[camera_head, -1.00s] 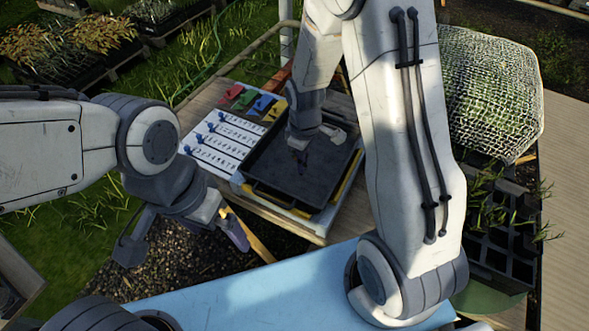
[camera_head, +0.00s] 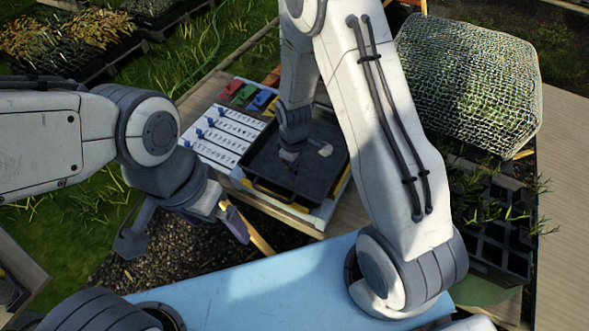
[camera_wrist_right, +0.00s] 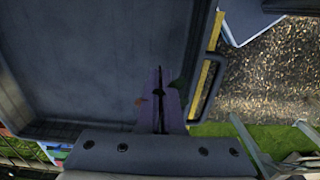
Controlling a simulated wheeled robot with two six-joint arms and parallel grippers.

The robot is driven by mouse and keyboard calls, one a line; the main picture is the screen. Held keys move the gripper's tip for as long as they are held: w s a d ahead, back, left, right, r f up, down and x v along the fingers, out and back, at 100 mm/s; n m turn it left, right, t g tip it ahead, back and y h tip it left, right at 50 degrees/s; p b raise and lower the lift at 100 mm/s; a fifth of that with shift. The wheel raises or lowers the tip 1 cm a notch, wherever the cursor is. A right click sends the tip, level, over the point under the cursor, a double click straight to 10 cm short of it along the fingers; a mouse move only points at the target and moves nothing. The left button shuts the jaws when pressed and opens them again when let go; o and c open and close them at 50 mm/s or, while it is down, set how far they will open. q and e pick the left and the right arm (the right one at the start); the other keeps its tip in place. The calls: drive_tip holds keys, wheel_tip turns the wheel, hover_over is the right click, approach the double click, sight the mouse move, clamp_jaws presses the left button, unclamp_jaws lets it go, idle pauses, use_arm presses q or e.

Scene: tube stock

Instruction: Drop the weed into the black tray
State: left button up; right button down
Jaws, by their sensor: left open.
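The black tray (camera_head: 317,178) lies on a wooden table in the head view, and its floor fills the left of the right wrist view (camera_wrist_right: 85,55). My right gripper (camera_wrist_right: 159,88) points down over the tray near its handled edge. Its purple-tinted fingers are close together with a thin dark strip between them. The rest of the weed is hidden. My left gripper (camera_head: 186,238) is open and empty, left of and apart from the tray.
A white numbered board (camera_head: 222,135) with blue pegs and coloured pieces adjoins the tray's left side. A net-covered mound (camera_head: 468,85) and a black cell tray with seedlings (camera_head: 490,235) stand at right. A blue surface (camera_head: 240,275) is in front.

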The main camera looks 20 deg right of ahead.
drive_tip(key=shift+f, duration=0.4)
drive_tip(key=c, duration=1.1)
unclamp_jaws()
drive_tip(key=shift+r, duration=0.55)
wheel_tip(320, 180, up, 12)
drive_tip(key=shift+f+b, duration=0.25)
drive_tip(key=shift+b, duration=0.3)
drive_tip(key=shift+m+y, duration=0.5)
drive_tip(key=shift+m, duration=0.4)
drive_tip(key=s+a+r, duration=0.3)
drive_tip(key=s, duration=0.4)
drive_tip(key=s+a+r, duration=0.3)
drive_tip(key=s+r, duration=0.1)
drive_tip(key=s, duration=0.3)
drive_tip(key=s+a+r, duration=0.3)
drive_tip(key=s, duration=0.4)
drive_tip(key=shift+s+a+r, duration=0.1)
drive_tip(key=shift+a+r, duration=0.05)
drive_tip(key=shift+a, duration=0.1)
